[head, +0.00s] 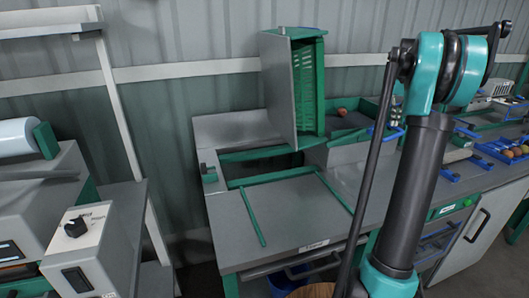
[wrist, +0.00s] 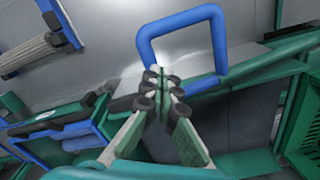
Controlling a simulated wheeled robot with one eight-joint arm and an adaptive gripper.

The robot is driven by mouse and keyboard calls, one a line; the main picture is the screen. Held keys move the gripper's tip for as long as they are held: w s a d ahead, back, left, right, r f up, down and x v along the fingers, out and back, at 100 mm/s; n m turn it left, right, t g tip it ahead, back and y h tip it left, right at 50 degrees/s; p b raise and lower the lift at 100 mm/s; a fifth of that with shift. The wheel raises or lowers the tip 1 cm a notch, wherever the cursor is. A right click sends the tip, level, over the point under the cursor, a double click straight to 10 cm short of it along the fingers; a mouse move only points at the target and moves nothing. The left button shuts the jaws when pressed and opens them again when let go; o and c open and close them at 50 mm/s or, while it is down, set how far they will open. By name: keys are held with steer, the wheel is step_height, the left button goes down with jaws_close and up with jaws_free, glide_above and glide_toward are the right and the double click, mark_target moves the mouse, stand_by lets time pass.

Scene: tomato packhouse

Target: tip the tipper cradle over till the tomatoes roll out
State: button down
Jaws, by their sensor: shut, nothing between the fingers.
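The tipper cradle (head: 292,88), a grey box with green rims and a green slatted inside, stands steeply tipped up on its side at the back of the bench, its open side facing right. I see no tomatoes in the visible part of it. A reddish tomato (head: 342,112) lies in the green-edged tray (head: 352,132) to its right. In the wrist view my gripper (wrist: 165,76) is shut and empty, its fingertips at the lower part of a blue loop handle (wrist: 183,14); I cannot tell whether they touch. My arm hides the gripper in the head view.
Green rails frame a dark opening in the grey bench (head: 285,215) below the cradle. A white machine with a knob (head: 75,226) stands at left. Blue trays with round produce (head: 508,148) are at far right. The front bench top is clear.

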steer(key=shift+w+d+f, duration=0.1)
steer(key=shift+d+f, duration=0.1)
steer(key=shift+f, duration=0.4)
steer(key=f, duration=0.5)
steer(key=shift+d+f, duration=0.1)
steer(key=shift+d, duration=0.2)
stand_by(0.3)
steer(key=shift+f, duration=0.1)
steer(key=shift+a+r, duration=0.1)
steer(key=shift+r, duration=3.6)
